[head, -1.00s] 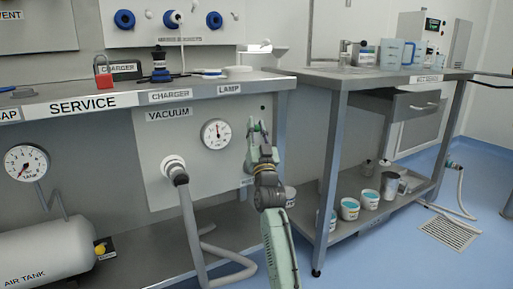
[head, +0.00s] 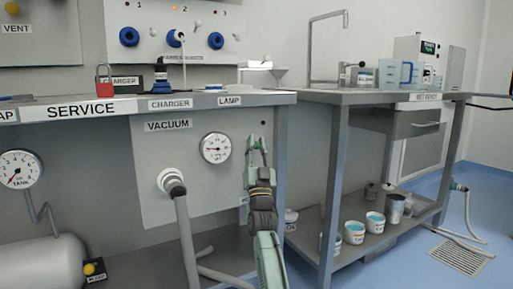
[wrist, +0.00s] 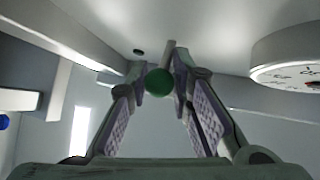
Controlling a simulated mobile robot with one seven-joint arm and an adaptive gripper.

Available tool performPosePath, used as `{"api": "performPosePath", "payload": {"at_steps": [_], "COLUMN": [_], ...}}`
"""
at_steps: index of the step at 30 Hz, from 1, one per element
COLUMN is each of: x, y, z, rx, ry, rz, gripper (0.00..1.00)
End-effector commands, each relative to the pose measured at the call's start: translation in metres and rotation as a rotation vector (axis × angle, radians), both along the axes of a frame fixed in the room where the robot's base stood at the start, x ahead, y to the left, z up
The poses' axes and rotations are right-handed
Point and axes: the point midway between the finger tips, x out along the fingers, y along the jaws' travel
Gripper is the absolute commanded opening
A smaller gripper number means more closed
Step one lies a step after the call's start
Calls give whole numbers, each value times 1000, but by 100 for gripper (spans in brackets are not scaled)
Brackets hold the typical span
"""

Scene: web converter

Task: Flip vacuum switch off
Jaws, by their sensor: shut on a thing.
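The vacuum panel (head: 150,205) is a grey plate under the bench, with a VACUUM label (head: 168,125), a round white gauge (head: 216,148) and a hose port. My gripper (head: 257,148) is in front of the panel's right part, right of the gauge, pointing up. In the wrist view a dark green ball knob (wrist: 159,82), apparently the vacuum switch's, sits between my fingertips, which are closed in on it. A short grey stem (wrist: 170,50) shows behind it. The gauge also shows at the right of the wrist view (wrist: 290,58). In the head view my fingers hide the switch.
A thick grey hose (head: 186,235) hangs from the port left of my arm. The service bench (head: 90,116) overhangs the panel, and its metal leg (head: 278,150) stands close right of my gripper. Cups stand on the right bench's lower shelf (head: 370,245).

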Motion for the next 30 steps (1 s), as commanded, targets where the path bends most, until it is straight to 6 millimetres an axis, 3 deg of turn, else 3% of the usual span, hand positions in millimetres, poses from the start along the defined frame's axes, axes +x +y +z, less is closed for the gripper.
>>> {"api": "performPosePath", "payload": {"at_steps": [1, 2, 10, 22, 30], "x": [1, 1, 1, 0, -3], "y": [-3, -3, -2, -1, -3], "z": [0, 0, 0, 4, 16], "rx": [2, 2, 2, -7, -70], "ry": [3, 3, 2, 14, 126], "rz": [-4, -4, -2, -1, -1], "gripper": [0, 21, 39, 40, 40]}}
